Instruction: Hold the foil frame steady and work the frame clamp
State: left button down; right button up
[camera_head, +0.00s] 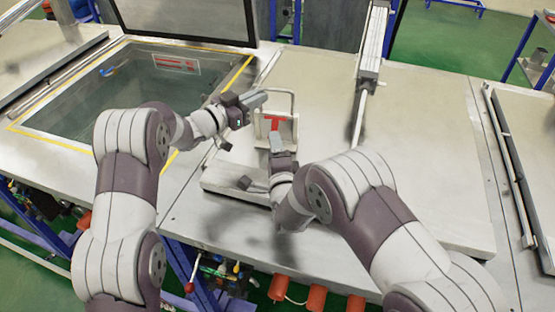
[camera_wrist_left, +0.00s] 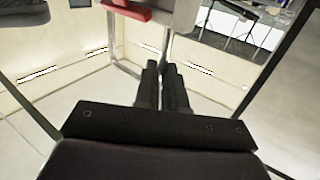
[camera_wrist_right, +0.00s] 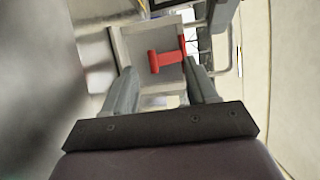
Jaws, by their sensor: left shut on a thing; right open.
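The foil frame (camera_head: 292,104) stands upright on a metal base, a thin grey bar frame with a pale plate. The red frame clamp (camera_head: 272,122) sits on its front and shows as a red T-shaped handle in the right wrist view (camera_wrist_right: 167,62). My left gripper (camera_head: 262,98) is shut on the foil frame's bar, which meets the fingertips in the left wrist view (camera_wrist_left: 166,70). My right gripper (camera_head: 275,138) is open, just in front of the clamp. In the right wrist view the handle lies ahead between its fingers, with no contact visible.
A sunken basin (camera_head: 120,90) with yellow edging lies at the left, with a dark raised lid (camera_head: 190,15) behind it. A metal beam (camera_head: 373,45) runs back on the right. The worktop (camera_head: 430,150) right of the frame is clear.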

jog(key=s, duration=0.5)
jog(key=s+d, duration=0.1)
jog(key=s, duration=0.2)
jog(key=shift+d+r, duration=0.1)
pick_arm(q)
jog(key=c, duration=1.1)
grip_release()
pick_arm(e)
jog(key=shift+w, duration=0.1)
